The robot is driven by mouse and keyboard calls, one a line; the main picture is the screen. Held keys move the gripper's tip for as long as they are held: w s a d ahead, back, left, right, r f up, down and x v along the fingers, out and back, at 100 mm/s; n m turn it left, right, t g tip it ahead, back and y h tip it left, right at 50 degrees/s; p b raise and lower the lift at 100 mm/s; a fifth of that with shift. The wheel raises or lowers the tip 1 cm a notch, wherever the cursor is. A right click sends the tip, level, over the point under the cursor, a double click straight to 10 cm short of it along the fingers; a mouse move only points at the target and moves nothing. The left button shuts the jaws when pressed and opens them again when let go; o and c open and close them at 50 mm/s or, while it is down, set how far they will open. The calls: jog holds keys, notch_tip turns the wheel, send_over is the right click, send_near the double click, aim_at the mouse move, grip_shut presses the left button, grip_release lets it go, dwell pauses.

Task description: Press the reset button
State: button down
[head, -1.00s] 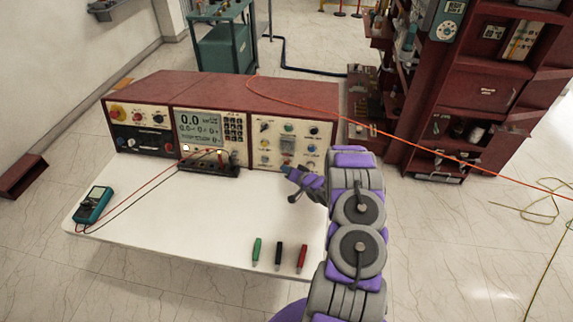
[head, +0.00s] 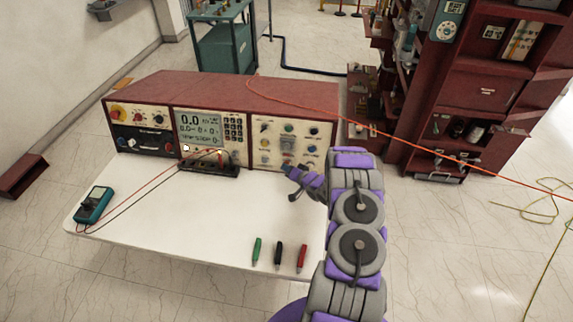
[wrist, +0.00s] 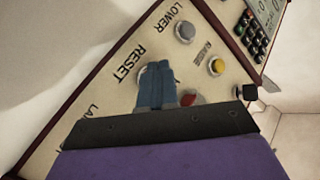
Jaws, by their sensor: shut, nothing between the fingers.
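The control panel (head: 268,146) with several buttons is the right front part of the red console. In the wrist view the panel face carries the printed word RESET (wrist: 129,65). My gripper (head: 286,168) is shut and empty in front of the lower part of this panel. In the wrist view its blue-grey fingertips (wrist: 156,72) lie over the spot beside the RESET label. The reset button there is mostly hidden behind them; a grey rim shows around the tips. I cannot tell whether the tips touch it.
A grey button (wrist: 185,32) by LOWER, a yellow button (wrist: 217,67) and a red button (wrist: 191,98) are close to the fingers. The white table (head: 180,230) holds a teal multimeter (head: 93,205) and green, black and red clips. An orange cable (head: 400,137) crosses above the arm.

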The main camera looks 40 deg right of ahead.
jog(key=shift+w+d, duration=0.3)
jog(key=shift+d, duration=0.05)
dwell(0.4)
jog(key=shift+s+a, duration=0.1)
jog(key=shift+a, duration=0.05)
jog(key=shift+s+a+r+p, duration=0.1)
jog(key=shift+s+a+p, duration=0.25)
jog(key=shift+s+a, duration=0.2)
dwell(0.4)
jog(key=shift+s+a+r+p, duration=0.3)
jog(key=shift+s+a, duration=0.45)
jog(key=shift+a, duration=0.2)
jog(key=shift+s+a+r+p, duration=0.15)
jog(key=shift+s+a+r, duration=0.15)
jog(key=shift+s+a, duration=0.55)
